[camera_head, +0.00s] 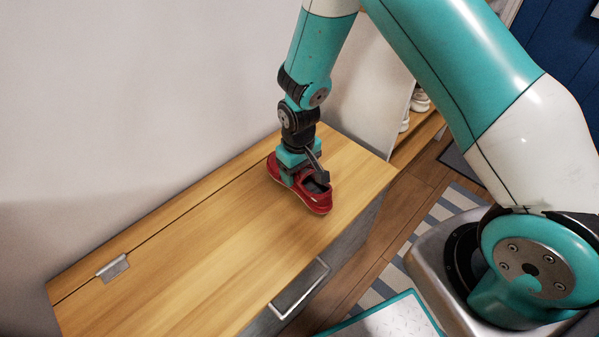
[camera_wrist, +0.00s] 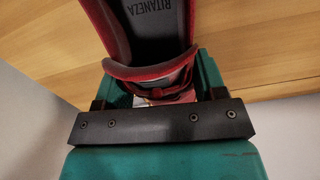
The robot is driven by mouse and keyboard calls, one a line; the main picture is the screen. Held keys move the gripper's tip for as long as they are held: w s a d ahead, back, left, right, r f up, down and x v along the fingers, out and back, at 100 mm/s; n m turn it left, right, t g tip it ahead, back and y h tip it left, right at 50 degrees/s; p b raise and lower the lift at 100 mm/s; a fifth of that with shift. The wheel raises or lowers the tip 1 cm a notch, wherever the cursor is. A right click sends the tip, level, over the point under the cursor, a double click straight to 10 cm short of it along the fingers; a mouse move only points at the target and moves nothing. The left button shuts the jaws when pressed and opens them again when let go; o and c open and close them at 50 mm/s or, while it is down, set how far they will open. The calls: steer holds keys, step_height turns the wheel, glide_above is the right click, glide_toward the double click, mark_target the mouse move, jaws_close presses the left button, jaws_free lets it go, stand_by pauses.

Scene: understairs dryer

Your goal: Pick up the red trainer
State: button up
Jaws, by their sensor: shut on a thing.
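The red trainer (camera_head: 317,193) is at the right part of the wooden cabinet top (camera_head: 200,240), with its dark insole facing up. My gripper (camera_head: 293,174) points down onto the trainer and is shut on it. In the wrist view the trainer (camera_wrist: 147,62) rises from between the teal fingers of my gripper (camera_wrist: 160,85), and its grey insole shows lettering. The fingertips are partly hidden by the trainer. I cannot tell whether the sole touches the wood or is slightly above it.
A metal hinge (camera_head: 113,267) lies on the cabinet top at the left. A metal handle (camera_head: 299,289) is on the cabinet's front. White shoes (camera_head: 418,103) stand on a shelf behind, at the right. A striped rug (camera_head: 432,222) lies on the wooden floor. The cabinet top's left and middle are clear.

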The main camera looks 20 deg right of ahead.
step_height(320, 180, up, 19)
steer(key=p, duration=0.4)
steer(key=s+d+f+m, duration=0.2)
steer(key=d+f+m, duration=0.2)
steer(key=d, duration=0.6)
step_height(320, 180, up, 13)
steer(key=s+p, duration=0.2)
steer(key=p, duration=2)
steer(key=shift+f+n, duration=0.15)
steer(key=shift+n, duration=0.15)
steer(key=shift+s+f, duration=0.1)
